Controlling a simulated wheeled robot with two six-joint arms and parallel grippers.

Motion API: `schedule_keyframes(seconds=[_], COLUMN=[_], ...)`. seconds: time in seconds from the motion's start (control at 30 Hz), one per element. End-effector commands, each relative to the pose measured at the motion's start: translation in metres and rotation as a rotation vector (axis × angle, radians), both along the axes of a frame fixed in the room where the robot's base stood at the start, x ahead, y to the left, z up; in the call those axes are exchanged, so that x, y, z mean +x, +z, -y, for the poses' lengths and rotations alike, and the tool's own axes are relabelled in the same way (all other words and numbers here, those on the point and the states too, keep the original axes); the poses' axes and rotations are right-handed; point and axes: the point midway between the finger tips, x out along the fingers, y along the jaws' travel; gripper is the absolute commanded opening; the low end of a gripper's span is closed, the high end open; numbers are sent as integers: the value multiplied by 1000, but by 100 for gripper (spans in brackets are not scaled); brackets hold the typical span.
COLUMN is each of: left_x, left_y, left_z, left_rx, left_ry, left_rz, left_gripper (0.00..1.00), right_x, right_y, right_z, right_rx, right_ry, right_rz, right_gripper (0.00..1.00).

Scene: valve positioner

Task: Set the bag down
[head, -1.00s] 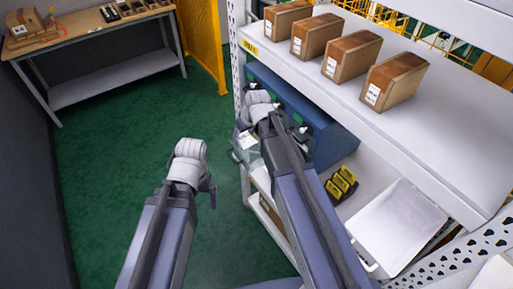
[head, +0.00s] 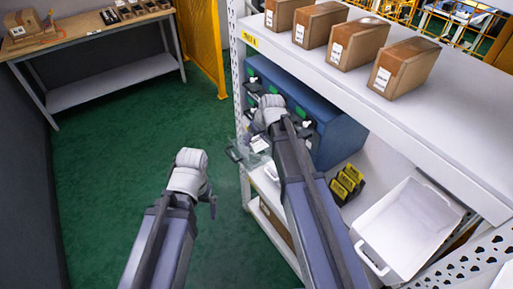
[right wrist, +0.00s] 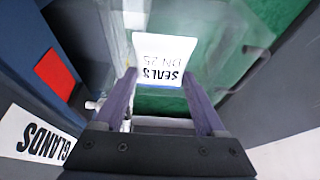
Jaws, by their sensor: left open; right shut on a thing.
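A clear plastic bag with a white label reading "SEALS DN 25" (right wrist: 165,60) hangs in my right gripper (right wrist: 162,100), whose two fingers are shut on it. In the head view the bag (head: 258,147) is a pale, see-through shape just below my right wrist, in front of the shelf, partly hidden by my arm. My left gripper (head: 212,204) is open and empty, over the green floor left of the shelf; its fingers are small and partly hidden by the wrist.
A blue drawer cabinet (head: 335,135) stands on the lower shelf beside my right gripper. Right of it are black holders with yellow tops (head: 347,183) and an empty white bin (head: 410,228). Several cardboard boxes (head: 357,43) line the upper shelf (head: 440,125). A workbench (head: 90,35) stands at far left.

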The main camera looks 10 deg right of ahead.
Motion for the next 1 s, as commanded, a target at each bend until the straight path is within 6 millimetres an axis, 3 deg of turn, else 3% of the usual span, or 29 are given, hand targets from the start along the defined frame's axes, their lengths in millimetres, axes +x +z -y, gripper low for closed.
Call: schedule_keyframes(seconds=[0.4,0.83,0.87,1.0], left_x=[0,0,0,0], left_y=[-49,-52,-51,-50], left_z=[0,0,0,0], left_rx=[0,0,0,0], left_ry=[1,1,1,1], left_rz=[0,0,0,0], left_gripper=[100,100,100,100], right_x=[1,1,1,1], right_y=[-49,-52,-51,-50], right_z=[1,4,4,4], right_rx=[0,0,0,0], right_ry=[-1,0,0,0], right_rz=[0,0,0,0], right_gripper=[17,17,74,89])
